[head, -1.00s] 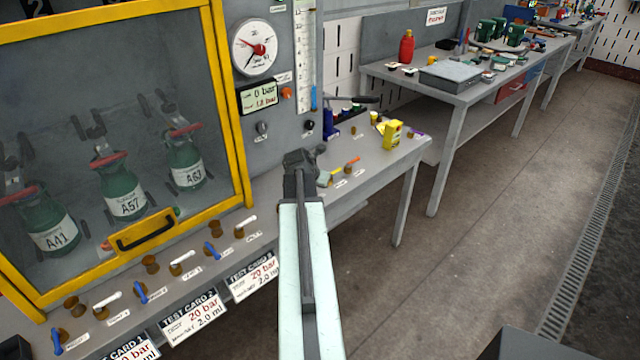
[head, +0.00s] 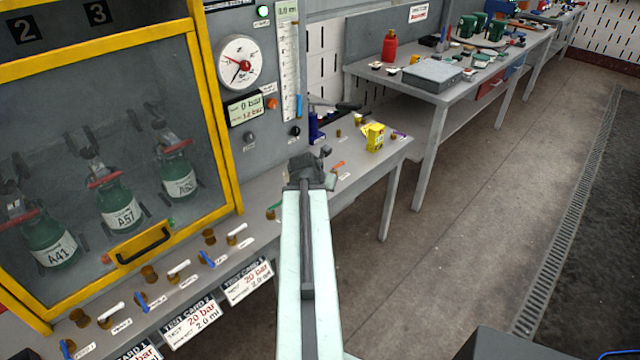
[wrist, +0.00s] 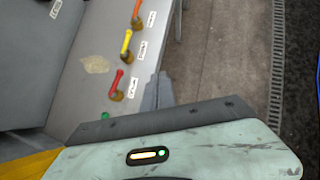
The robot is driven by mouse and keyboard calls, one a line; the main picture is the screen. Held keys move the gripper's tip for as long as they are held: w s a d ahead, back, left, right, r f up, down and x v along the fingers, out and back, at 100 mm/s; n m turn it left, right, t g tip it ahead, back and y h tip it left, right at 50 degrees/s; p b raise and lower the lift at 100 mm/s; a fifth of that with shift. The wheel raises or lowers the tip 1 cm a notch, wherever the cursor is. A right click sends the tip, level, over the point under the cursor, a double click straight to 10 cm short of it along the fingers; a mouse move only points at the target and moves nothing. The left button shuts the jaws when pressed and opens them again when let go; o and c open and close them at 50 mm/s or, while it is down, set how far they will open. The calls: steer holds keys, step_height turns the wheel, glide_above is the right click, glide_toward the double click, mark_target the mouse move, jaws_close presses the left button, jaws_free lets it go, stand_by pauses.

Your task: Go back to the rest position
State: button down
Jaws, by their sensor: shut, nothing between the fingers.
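My gripper (head: 322,155) is shut and empty at the end of my pale arm, which reaches forward over the front edge of the grey test bench (head: 262,220). In the wrist view my gripper (wrist: 158,82) shows as narrow closed fingers beside the bench's edge. Near it there stand a red-handled valve (wrist: 116,82), a yellow-handled valve (wrist: 126,45) and an orange-handled valve (wrist: 137,14). In the head view the gripper hides part of this row. Nothing is held.
A yellow-framed cabinet (head: 222,120) with several green cylinders stands at the left. A gauge (head: 240,62) is above the bench. A yellow box (head: 374,137) stands on the bench's far end. A second table (head: 440,95) is beyond. The floor (head: 470,230) at the right is open.

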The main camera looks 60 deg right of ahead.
steer(key=w+a+f+m+t+y, duration=0.3)
steer(key=w+a+m, duration=0.5)
steer(key=w+a, duration=1.4)
steer(key=w+a+m+g+y, duration=0.1)
steer(key=a+m, duration=0.2)
steer(key=a, duration=1)
steer(key=w+a+f+m+g+y, duration=0.1)
steer(key=a+m, duration=0.3)
steer(key=a, duration=0.9)
steer(key=w+a+m+g+y+p, duration=0.1)
steer(key=a+m, duration=0.3)
steer(key=a, duration=0.9)
steer(key=shift+w+f+g+y, duration=0.2)
steer(key=shift+g+y, duration=0.1)
steer(key=shift+y, duration=0.6)
